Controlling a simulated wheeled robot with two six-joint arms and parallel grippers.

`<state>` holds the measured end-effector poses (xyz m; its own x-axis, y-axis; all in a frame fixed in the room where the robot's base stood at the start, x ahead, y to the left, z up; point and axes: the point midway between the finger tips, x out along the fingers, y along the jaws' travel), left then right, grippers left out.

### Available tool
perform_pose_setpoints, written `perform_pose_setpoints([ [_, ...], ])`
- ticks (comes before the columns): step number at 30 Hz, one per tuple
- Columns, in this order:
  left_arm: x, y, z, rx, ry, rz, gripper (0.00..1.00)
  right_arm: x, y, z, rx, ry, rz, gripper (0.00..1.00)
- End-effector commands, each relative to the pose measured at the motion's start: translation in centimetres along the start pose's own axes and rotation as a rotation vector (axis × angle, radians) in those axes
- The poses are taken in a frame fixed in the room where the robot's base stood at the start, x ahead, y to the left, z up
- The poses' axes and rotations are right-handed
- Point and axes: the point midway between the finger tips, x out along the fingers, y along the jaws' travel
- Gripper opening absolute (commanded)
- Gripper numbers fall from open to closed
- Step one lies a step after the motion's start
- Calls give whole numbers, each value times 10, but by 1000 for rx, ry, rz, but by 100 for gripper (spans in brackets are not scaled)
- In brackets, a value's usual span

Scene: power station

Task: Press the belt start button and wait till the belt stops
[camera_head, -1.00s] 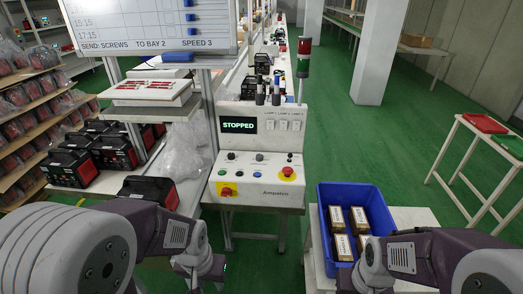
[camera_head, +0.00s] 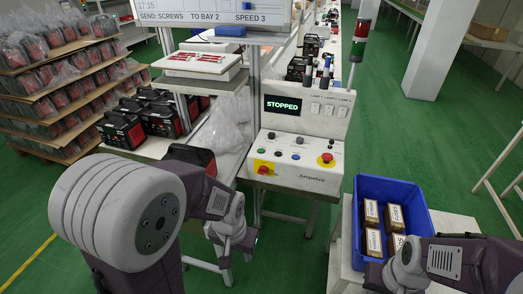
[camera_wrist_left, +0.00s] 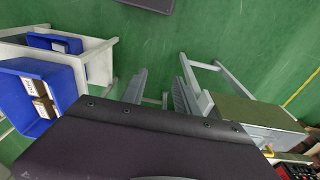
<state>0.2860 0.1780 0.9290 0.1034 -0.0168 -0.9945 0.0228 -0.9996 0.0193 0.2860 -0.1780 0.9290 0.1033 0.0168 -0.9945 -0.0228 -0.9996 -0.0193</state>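The control panel (camera_head: 297,180) stands ahead in the head view, its display (camera_head: 291,106) reading STOPPED.
A blue bin (camera_head: 411,197) with several brown boxes sits on a white table right of the panel. A black-red device (camera_head: 190,155) lies left of the panel, near my left arm. A signal tower (camera_head: 359,40) rises behind it. Racks of wrapped goods (camera_head: 60,85) stand far left.

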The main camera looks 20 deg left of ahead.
Motion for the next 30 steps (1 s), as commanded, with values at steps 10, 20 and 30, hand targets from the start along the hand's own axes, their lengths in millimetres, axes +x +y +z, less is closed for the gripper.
perform_pose_setpoints([
  [10, 0, 0, 0, 0, 0, 0, 0, 0, 0, 0, 0, 0, 0, 0],
  [20, 0, 0, 0, 0, 0, 0, 0, 0, 0, 0, 0, 0, 0, 0],
  [30, 0, 0, 0, 0, 0, 0, 0, 0, 0, 0, 0, 0, 0, 0],
])
